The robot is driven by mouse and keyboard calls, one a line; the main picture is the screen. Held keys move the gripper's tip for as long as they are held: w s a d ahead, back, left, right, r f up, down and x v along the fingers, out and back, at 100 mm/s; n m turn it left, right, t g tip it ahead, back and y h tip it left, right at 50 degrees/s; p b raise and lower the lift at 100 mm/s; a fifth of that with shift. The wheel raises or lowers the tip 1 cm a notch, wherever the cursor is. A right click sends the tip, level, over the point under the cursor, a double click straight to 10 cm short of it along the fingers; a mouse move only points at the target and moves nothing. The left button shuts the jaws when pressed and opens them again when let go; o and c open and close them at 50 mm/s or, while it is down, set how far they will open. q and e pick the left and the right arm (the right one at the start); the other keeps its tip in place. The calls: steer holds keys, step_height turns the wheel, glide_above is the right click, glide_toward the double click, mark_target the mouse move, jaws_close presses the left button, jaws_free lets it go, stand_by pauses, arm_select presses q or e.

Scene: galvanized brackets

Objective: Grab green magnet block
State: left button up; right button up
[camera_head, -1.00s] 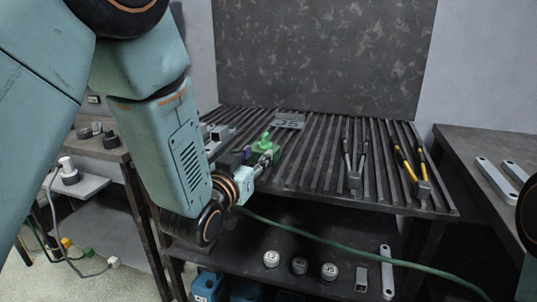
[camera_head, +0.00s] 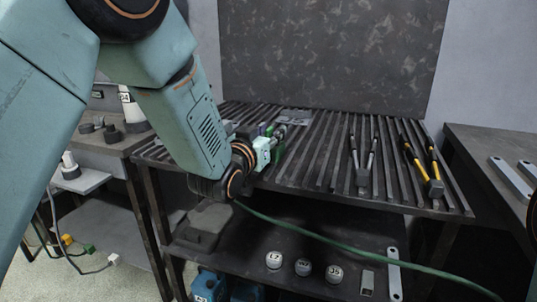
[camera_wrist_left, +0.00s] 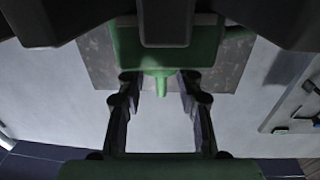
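The green magnet block (camera_head: 277,152) is on the slatted bench top in the head view, mostly hidden by my left gripper. My left gripper (camera_head: 277,136) reaches in from the left and is right at the block; contact is unclear. In the left wrist view, a green body with a small central knob (camera_wrist_left: 162,84) is seen beyond my dark fingers (camera_wrist_left: 160,95). The fingers stand apart with gaps on both sides of the knob. Another green surface fills the bottom edge of that view. My right gripper is not in view.
Bare slats lie between block and pliers.

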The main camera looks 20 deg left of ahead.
arm_select(q)
steer(key=shift+w, duration=0.2)
jaws_close()
stand_by(0.6)
steer(key=shift+r, duration=0.1)
